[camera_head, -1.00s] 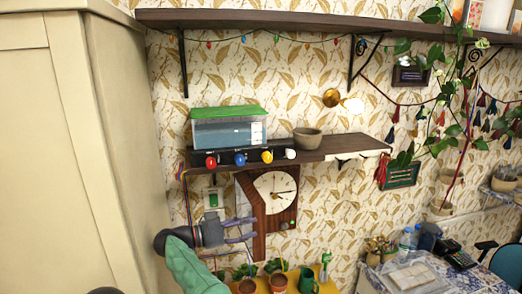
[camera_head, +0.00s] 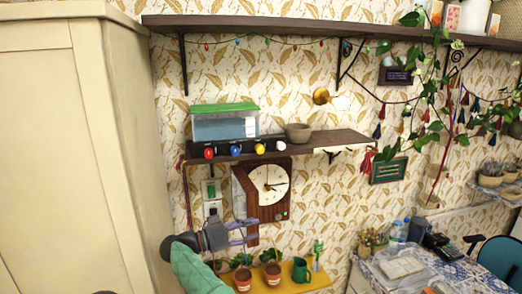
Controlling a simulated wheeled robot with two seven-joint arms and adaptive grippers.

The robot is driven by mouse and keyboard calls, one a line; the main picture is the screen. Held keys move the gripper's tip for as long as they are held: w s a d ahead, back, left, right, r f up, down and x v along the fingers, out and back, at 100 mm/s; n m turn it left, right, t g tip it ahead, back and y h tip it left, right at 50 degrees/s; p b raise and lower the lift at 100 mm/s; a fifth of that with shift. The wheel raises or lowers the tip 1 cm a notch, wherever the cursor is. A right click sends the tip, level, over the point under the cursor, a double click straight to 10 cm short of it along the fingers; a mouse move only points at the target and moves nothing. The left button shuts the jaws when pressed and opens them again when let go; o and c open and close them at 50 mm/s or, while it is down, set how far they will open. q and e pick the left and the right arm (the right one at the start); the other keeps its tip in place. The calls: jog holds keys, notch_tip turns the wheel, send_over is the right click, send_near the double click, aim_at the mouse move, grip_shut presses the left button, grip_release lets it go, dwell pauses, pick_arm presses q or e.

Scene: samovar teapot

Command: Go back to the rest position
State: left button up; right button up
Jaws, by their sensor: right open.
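My right gripper (camera_head: 254,232) is open and empty, with its two purple-grey fingers pointing right, apart from each other. It is in the lower left of the head view, in front of the patterned wall. It shows below the switch box (camera_head: 211,190) and just below the left part of the wooden wall clock (camera_head: 268,188). My right arm, in a green sleeve, comes up from the bottom edge. My left gripper is not seen.
A yellow shelf (camera_head: 310,284) below holds potted plants and a green mug (camera_head: 301,270). A tall cream cabinet (camera_head: 60,150) stands left.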

jog(key=w+d+f+n+t+y+b, duration=0.2)
jog(key=w+d+f+n+t+b, duration=0.15)
jog(key=f, duration=0.45)
jog(key=w+d+f+n+t+y+b, duration=0.2)
jog(key=w+f, duration=0.3)
jog(key=f, duration=0.2)
jog(key=w+d+f+n+t+y+b, duration=0.2)
jog(key=w+f+n+t, duration=0.15)
jog(key=f, duration=0.45)
jog(key=s+d+f+n+g+y+b, duration=0.1)
jog(key=s+d+f+n+y+b, duration=0.2)
jog(key=f, duration=1)
jog(key=s+d+f+g+y+b, duration=0.1)
jog(key=s+f+g+y+b, duration=0.3)
jog(key=f, duration=0.8)
jog(key=s+d+f+g+y+b, duration=0.3)
jog(key=s+f+g+y, duration=0.15)
jog(key=s+f, duration=1.4)
jog(key=s+f+g+y+b, duration=0.2)
jog(key=s+g, duration=0.1)
jog(key=s, duration=1)
jog(key=s+a+f+m+g+y+b, duration=0.1)
jog(key=s+f+g+b, duration=0.1)
jog(key=s, duration=1.1)
jog(key=shift+s+f+g+y, duration=0.35)
jog(key=shift+f+g, duration=0.15)
jog(key=shift+g, duration=0.15)
